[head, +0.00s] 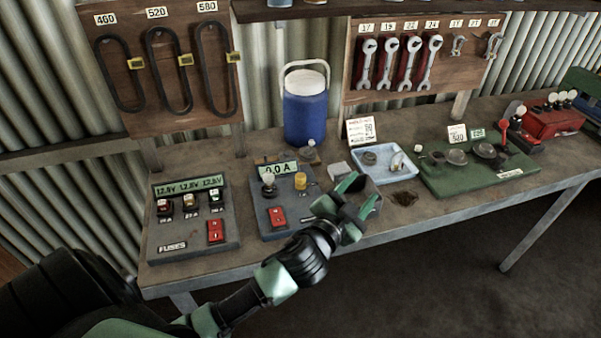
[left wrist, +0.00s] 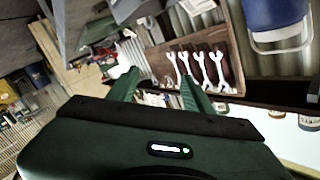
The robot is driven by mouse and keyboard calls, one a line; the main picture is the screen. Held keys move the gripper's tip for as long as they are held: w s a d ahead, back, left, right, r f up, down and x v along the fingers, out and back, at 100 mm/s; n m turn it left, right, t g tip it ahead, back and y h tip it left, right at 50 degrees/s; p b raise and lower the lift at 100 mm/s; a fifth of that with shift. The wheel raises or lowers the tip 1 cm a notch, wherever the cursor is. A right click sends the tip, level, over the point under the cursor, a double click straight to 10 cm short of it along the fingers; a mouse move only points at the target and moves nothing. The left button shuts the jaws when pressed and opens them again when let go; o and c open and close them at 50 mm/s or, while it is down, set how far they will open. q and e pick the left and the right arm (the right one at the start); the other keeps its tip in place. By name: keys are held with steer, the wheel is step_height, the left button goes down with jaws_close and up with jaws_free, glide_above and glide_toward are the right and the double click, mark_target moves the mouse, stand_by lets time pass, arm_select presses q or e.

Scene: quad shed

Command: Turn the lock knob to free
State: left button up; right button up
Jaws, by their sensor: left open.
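My left gripper (head: 358,194) is open over the front part of the bench, just right of the grey box with the "0.0 A" display (head: 279,169). Its two green fingers also show in the left wrist view (left wrist: 157,90), with nothing between them. On that grey box stand a round grey-topped knob (head: 268,181), a yellow knob (head: 300,181) and a red switch (head: 278,216). I cannot tell which part is the lock knob. The gripper partly hides a grey open box (head: 371,191) behind it. My right gripper is not in view.
A fuse panel (head: 191,229) stands at the left of the bench. A blue jug (head: 305,108) stands behind. Wrenches (head: 409,62) hang on a board.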

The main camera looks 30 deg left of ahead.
arm_select(q)
steer(key=w+d+r+m+g+h, duration=0.2)
steer(key=w+d+r+m+h, duration=0.15)
steer(key=d+m+h, duration=0.45)
steer(key=w+d+r+m+g+h, duration=0.25)
steer(key=d+r+m+h, duration=0.35)
steer(key=m, duration=0.5)
steer(key=m+g+y, duration=0.2)
steer(key=g+y, duration=1)
steer(key=y, duration=0.2)
glide_above(301, 175)
step_height(301, 175, down, 10)
steer(key=shift+s+r, duration=0.15)
steer(key=shift+r, duration=0.1)
steer(key=shift+s+a+f+g+p, duration=0.1)
steer(key=shift+f+g+p, duration=0.15)
steer(key=shift+f+p, duration=0.05)
step_height(301, 175, down, 6)
steer(key=shift+f+p, duration=0.1)
steer(key=shift+p, duration=0.9)
steer(key=shift+f, duration=0.45)
jaws_close()
